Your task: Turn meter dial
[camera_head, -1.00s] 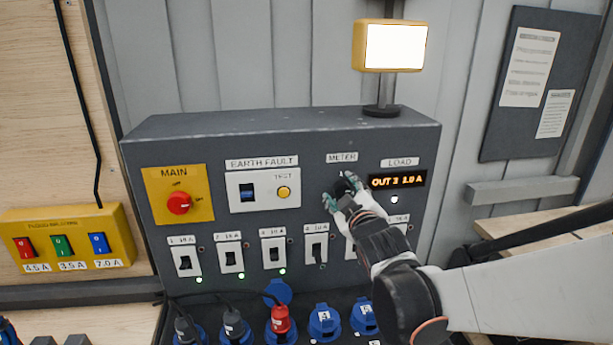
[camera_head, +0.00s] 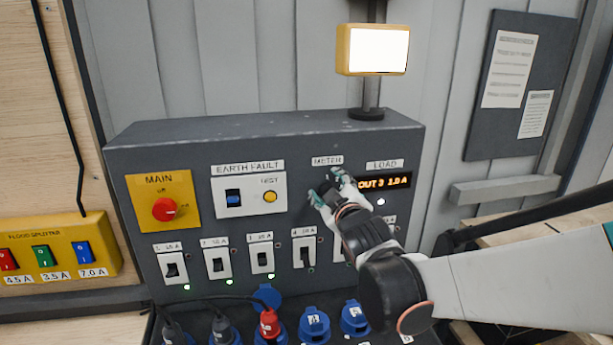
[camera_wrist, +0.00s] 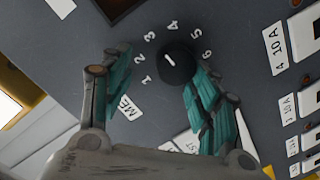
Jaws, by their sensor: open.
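The meter dial (camera_wrist: 178,68) is a round black knob with a white mark, ringed by the numbers 1 to 6 on the grey panel in the wrist view. My gripper (camera_wrist: 155,70) is open, with its teal-padded fingers on either side of the dial. The right finger is close beside the knob; whether it touches I cannot tell. The left finger stands clear. In the head view my gripper (camera_head: 326,188) is just below the METER label (camera_head: 327,161) and hides the dial. The load display (camera_head: 384,182) beside it reads OUT 3 1.0 A.
On the grey panel are a red main switch (camera_head: 164,209), an earth-fault unit (camera_head: 249,194) and a row of breakers (camera_head: 219,263). Plugs and blue sockets (camera_head: 314,323) lie below. A lit lamp (camera_head: 373,49) stands on top. A yellow splitter box (camera_head: 60,250) is at left.

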